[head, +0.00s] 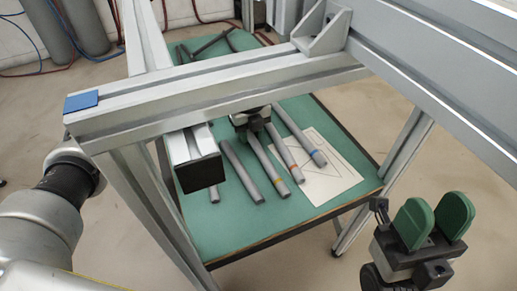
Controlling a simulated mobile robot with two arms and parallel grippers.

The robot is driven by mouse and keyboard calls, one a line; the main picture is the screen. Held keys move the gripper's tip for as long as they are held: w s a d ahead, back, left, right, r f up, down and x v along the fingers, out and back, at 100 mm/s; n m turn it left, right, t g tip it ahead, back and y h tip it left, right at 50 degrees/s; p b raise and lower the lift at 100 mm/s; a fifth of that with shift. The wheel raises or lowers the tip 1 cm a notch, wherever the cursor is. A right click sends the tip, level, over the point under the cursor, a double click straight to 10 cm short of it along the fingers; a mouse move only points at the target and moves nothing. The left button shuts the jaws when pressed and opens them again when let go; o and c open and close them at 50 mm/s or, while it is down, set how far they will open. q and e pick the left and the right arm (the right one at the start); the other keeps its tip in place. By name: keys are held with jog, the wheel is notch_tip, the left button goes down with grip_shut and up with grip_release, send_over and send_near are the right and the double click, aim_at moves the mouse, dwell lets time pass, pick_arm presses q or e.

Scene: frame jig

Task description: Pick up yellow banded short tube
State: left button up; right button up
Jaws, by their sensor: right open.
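The yellow banded tube (269,173) is a grey tube lying on the green table top (235,228), its yellow band near the front end. An orange-red banded tube (287,158) lies to its right and a plain grey tube (241,172) to its left. My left gripper (252,132) shows as a dark shape below the frame's crossbar, over the far part of the tubes. Its fingers are too dark and small to read, and it hides part of the yellow banded tube's far end. My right gripper (433,219) is open and empty, with green pads, right of the table.
An aluminium frame (215,85) crosses above the table, with a black-capped beam end (201,174) jutting towards me. A blue banded tube (301,136) lies partly over a white marked sheet (335,178). More dark bars (207,45) lie at the table's back.

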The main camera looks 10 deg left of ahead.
pick_arm(q)
grip_shut()
jog(key=shift+r, duration=0.1)
